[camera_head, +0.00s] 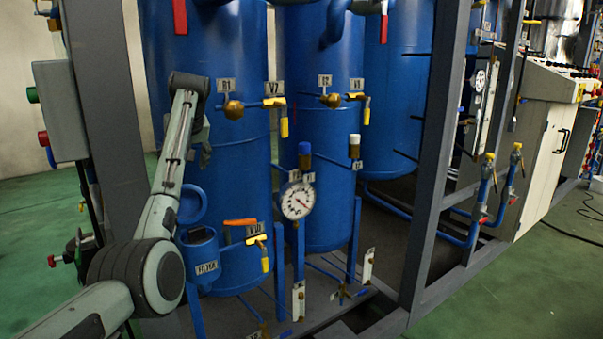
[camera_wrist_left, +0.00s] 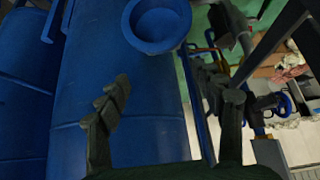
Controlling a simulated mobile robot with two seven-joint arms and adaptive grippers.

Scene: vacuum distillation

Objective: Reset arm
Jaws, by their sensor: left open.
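My left arm comes in from the left in the head view, and its gripper (camera_head: 205,154) is small and partly hidden behind the wrist, in front of the left blue tank (camera_head: 235,170). A round blue lid or cup (camera_wrist_left: 160,20) shows beyond the fingertips. In the head view a blue pot (camera_head: 200,262) with a raised round lid (camera_head: 191,206) sits below the gripper. My right gripper is in neither view.
A grey frame post (camera_head: 95,110) and a button box (camera_head: 62,110) stand close to the left arm. A pressure gauge (camera_head: 297,200), an orange-handled valve (camera_head: 240,222) and yellow-handled valves (camera_head: 274,102) stick out from the tanks.

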